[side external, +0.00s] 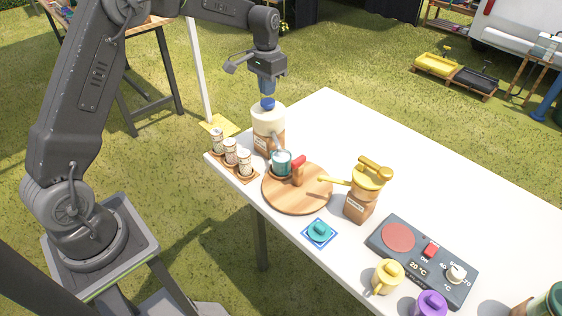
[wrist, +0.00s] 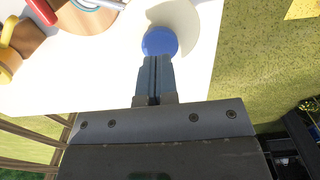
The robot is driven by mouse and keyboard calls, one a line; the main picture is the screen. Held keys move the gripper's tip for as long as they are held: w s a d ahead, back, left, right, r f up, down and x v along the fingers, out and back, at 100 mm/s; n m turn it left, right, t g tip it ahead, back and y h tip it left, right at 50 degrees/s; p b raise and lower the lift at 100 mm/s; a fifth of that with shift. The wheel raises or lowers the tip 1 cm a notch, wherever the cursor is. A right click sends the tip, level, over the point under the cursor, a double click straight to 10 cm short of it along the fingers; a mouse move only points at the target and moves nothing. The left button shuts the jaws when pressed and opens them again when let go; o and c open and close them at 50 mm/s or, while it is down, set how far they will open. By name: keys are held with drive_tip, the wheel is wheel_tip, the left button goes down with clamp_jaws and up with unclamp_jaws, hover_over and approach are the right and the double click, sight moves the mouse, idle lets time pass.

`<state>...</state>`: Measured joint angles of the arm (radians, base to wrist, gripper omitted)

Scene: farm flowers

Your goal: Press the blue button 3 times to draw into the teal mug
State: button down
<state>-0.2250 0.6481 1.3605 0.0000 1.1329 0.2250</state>
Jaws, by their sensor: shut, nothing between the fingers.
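The blue button (side external: 267,103) is on top of a cream and brown dispenser (side external: 268,122) near the table's far left corner. It also shows in the wrist view (wrist: 160,41). My gripper (side external: 267,95) points down just over the button, with its fingers shut and empty. In the wrist view the fingertips (wrist: 154,59) overlap the button's lower edge; I cannot tell whether they touch it. The teal mug (side external: 281,163) stands upright in front of the dispenser, under its spout, at the edge of the round wooden board. The mug's inside is too small to read.
A round wooden board (side external: 296,196) carries a red-handled item (side external: 299,165). Several small jars (side external: 230,151) stand left of the dispenser. A brown and yellow grinder (side external: 363,190), a hot plate (side external: 422,258), a yellow mug (side external: 388,276) and a purple mug (side external: 430,304) stand to the right. The table's back is clear.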

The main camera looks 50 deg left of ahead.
drive_tip(key=shift+r, duration=0.1)
wheel_tip(320, 180, up, 6)
drive_tip(key=shift+f, duration=0.1)
idle(0.7)
